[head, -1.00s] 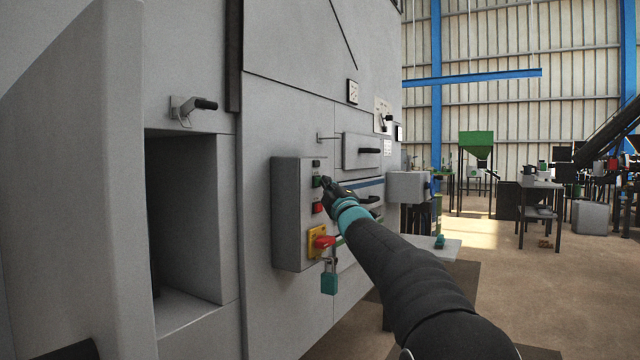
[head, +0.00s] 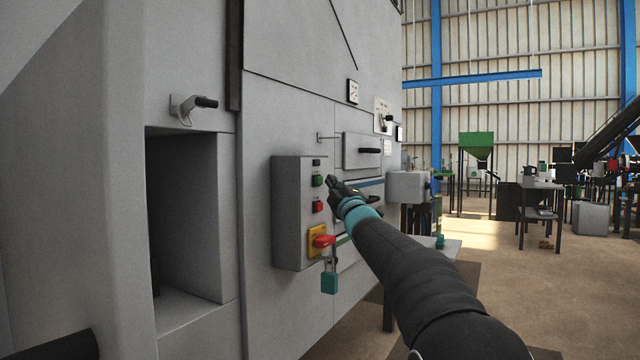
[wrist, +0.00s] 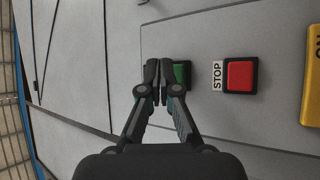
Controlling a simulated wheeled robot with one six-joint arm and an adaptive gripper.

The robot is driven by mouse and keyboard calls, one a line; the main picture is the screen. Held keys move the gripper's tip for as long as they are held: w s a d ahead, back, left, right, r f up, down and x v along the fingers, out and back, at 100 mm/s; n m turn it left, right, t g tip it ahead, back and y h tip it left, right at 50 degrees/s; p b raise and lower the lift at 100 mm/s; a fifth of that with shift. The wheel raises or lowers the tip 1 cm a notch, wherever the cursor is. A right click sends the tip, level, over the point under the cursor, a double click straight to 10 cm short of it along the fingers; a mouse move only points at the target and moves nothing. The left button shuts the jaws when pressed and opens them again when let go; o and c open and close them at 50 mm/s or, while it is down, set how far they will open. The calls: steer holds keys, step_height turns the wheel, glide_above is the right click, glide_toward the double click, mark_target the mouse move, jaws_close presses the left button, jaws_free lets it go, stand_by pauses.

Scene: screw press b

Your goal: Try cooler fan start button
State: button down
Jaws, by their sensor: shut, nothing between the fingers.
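A grey control box (head: 288,215) is mounted on the machine's side. It carries a green button (head: 318,181), with a red button (head: 317,206) below it. In the wrist view the red button (wrist: 240,76) has a STOP label beside it, and the green button (wrist: 181,74) is partly hidden behind my fingers. My gripper (head: 333,181) is shut and empty, just right of the green button in the head view. In the wrist view my closed fingertips (wrist: 159,66) overlap the green button's left edge. A gap shows between fingertips and button in the head view.
Below the buttons is a red rotary switch (head: 324,241) on a yellow plate, with a teal padlock (head: 329,282) hanging under it. A drawer-like panel with a black handle (head: 369,150) is behind my gripper.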

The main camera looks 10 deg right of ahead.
steer(key=shift+d, duration=0.1)
steer(key=shift+s+d+b, duration=0.2)
steer(key=shift+s+d, duration=0.55)
steer(key=shift+d, duration=0.25)
steer(key=shift+s+d+b, duration=0.2)
steer(key=shift+s+d, duration=0.5)
steer(key=shift+d, duration=0.25)
stand_by(0.8)
